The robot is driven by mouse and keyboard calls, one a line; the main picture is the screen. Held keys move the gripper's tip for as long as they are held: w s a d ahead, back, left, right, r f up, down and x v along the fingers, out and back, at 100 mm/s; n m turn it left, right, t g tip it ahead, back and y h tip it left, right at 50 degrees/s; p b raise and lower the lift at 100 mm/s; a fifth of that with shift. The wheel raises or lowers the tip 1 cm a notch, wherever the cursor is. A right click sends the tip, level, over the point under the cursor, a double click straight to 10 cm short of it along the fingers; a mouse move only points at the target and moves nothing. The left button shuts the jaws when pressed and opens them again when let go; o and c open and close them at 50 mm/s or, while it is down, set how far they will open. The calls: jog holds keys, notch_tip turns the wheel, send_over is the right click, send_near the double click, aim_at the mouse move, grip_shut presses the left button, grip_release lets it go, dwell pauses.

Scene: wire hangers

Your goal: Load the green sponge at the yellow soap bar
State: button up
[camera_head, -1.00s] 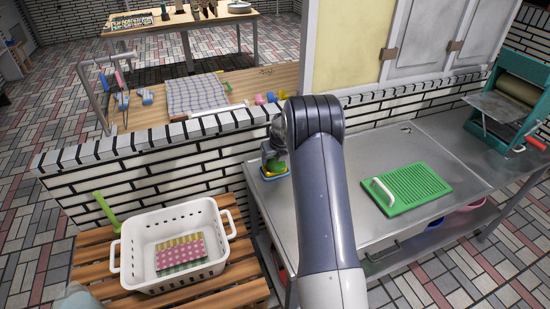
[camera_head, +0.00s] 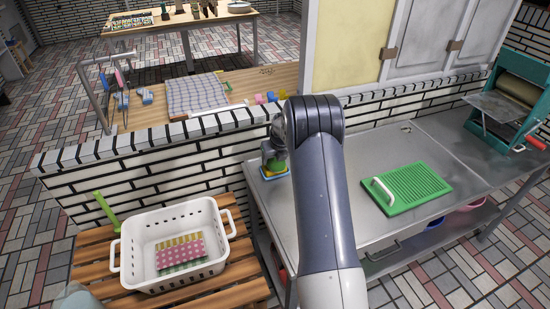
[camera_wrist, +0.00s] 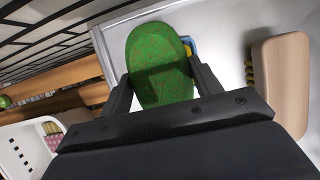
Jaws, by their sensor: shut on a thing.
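The green sponge (camera_wrist: 160,55) is a flecked oval pad, seen between the two fingers of my gripper (camera_wrist: 160,72) in the wrist view. My gripper is shut on it. The yellow soap bar (camera_head: 277,170) sits in a small blue dish at the left end of the metal counter in the head view. My gripper (camera_head: 273,155) is directly over the soap there, and the sponge is mostly hidden. In the wrist view a bit of the blue dish (camera_wrist: 192,43) shows behind the sponge's right edge. I cannot tell whether the sponge touches the soap.
A wooden brush (camera_wrist: 281,80) lies to the right in the wrist view. A green board (camera_head: 417,188) with a white handle lies on the counter (camera_head: 385,150). A white basket (camera_head: 213,212) holding cloths stands left on wooden slats. A brick wall (camera_head: 160,158) runs behind.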

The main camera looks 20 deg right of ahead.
aim_at(273, 159)
jog(key=shift+r+p, duration=2.3)
jog(key=shift+r, duration=1.2)
jog(key=shift+s+a+f+n+y, duration=0.3)
jog(key=shift+s+a+n, duration=0.2)
jog(key=shift+n, duration=0.3)
jog(key=s+a+f+n+g, duration=0.1)
jog(key=s+a+n+g, duration=0.2)
jog(key=s+n, duration=0.3)
jog(key=s+a+f+n+g, duration=0.1)
jog(key=s+a+n+g, duration=0.2)
jog(key=n, duration=1.4)
jog(key=s+a+f+n+g, duration=0.1)
jog(key=s+a+n+g, duration=0.2)
jog(key=s+a+n, duration=0.4)
jog(key=s+n, duration=0.4)
jog(key=shift+s+f, duration=0.25)
jog(key=shift+f, duration=0.1)
